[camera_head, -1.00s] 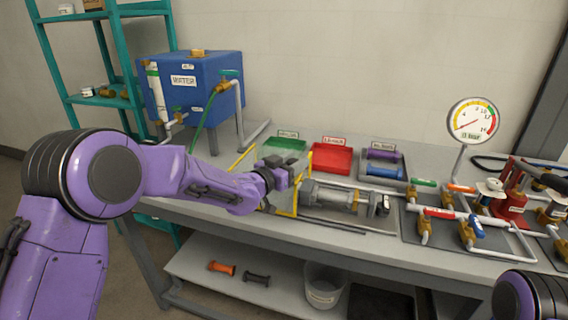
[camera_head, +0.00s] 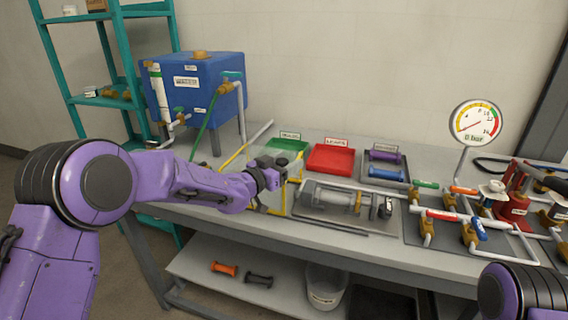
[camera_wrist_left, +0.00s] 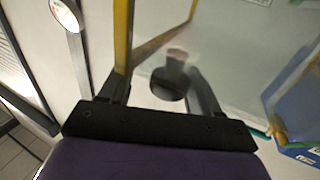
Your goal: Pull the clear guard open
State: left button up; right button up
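The clear guard (camera_head: 238,158) is a see-through panel with yellow edges, at the left part of the bench beside the grey pump (camera_head: 335,200). My left gripper (camera_head: 282,172) is at the guard's yellow frame in the head view and hides part of it. In the left wrist view my left gripper (camera_wrist_left: 160,85) has its two fingers spread apart. A yellow bar of the guard (camera_wrist_left: 122,40) runs down to the left finger. A dark round knob-like thing (camera_wrist_left: 168,82) shows between the fingers; I cannot tell whether they touch it. My right gripper is out of view.
Behind are a green tray (camera_head: 288,145), a red tray (camera_head: 331,158) and a grey tray with rollers (camera_head: 386,172). A blue tank (camera_head: 195,100) stands left. Pipes, valves and a dial gauge (camera_head: 476,123) fill the right. The lower shelf (camera_head: 215,252) holds a bucket (camera_head: 325,285).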

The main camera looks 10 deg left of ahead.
pick_arm(q)
jog(key=b+v, duration=0.2)
jog(key=v, duration=0.8)
jog(key=shift+s+a, duration=0.15)
jog(key=shift+s, duration=0.1)
jog(key=s+a+f+n+g+y, duration=0.1)
jog(key=s+a+f+n+y, duration=0.25)
jog(key=f, duration=0.55)
jog(key=s+a+f+n+g+y, duration=0.25)
jog(key=s+f+n, duration=0.2)
jog(key=f, duration=0.45)
jog(key=s+a+f+n+g+y, duration=0.15)
jog(key=s+f+n+y, duration=0.3)
jog(key=f, duration=0.45)
jog(key=s+a+f+g, duration=0.1)
jog(key=s+f+g, duration=0.1)
jog(key=s+f, duration=0.3)
jog(key=s+a+f+g+y, duration=0.1)
jog(key=s+f+g, duration=0.2)
jog(key=s, duration=1.1)
jog(key=s+a+f+g, duration=0.2)
jog(key=s+f, duration=0.5)
jog(key=s, duration=0.3)
jog(key=shift+f+g+y, duration=0.25)
jog(key=shift+g+y, duration=0.05)
jog(key=shift+y, duration=0.05)
